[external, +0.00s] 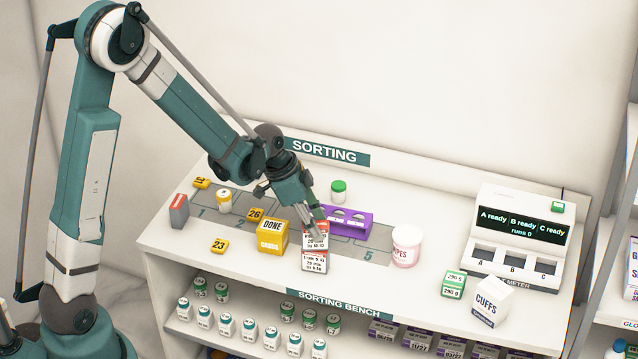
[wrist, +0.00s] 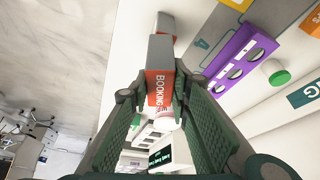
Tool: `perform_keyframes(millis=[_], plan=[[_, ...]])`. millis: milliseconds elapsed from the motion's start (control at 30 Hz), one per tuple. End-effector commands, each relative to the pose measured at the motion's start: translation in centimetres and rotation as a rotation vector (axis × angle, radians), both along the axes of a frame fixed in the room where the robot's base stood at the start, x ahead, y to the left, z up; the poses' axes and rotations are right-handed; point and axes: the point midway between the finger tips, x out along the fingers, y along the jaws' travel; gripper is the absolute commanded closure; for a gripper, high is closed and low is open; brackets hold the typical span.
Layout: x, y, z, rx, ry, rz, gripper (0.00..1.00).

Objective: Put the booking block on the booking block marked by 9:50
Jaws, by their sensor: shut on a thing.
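My gripper (external: 317,226) is shut on a grey and red booking block (external: 315,240), which it holds at the front of the sorting bench. In the wrist view the fingers (wrist: 152,98) close on both sides of this block, with its red BOOKING face (wrist: 160,86) toward the camera. A second booking block (external: 314,263) stands on the bench directly below the held one. No clear gap shows between them, but I cannot tell whether they touch. Its small printed times are too fine to read surely. A third grey and red block (external: 179,212) stands at the far left.
A yellow DONE box (external: 272,240) stands close left of the stacked pair. A purple holder (external: 347,222) is just behind, with a green-capped bottle (external: 338,191) beyond. A pink-labelled tub (external: 406,246) is to the right. Bare bench lies between tub and meter (external: 515,235).

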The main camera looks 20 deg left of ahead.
Motion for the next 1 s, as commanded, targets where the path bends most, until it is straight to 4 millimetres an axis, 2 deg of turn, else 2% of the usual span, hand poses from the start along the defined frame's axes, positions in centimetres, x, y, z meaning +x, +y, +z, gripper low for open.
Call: perform_keyframes(millis=[367, 400, 500, 1000], plan=[[0.01, 0.00, -0.39, 0.000, 0.000, 0.000, 0.93], [0.01, 0.00, -0.32, 0.000, 0.000, 0.000, 0.76], [0.01, 0.00, -0.28, 0.000, 0.000, 0.000, 0.65], [0.01, 0.00, 0.07, 0.000, 0.000, 0.000, 0.65]])
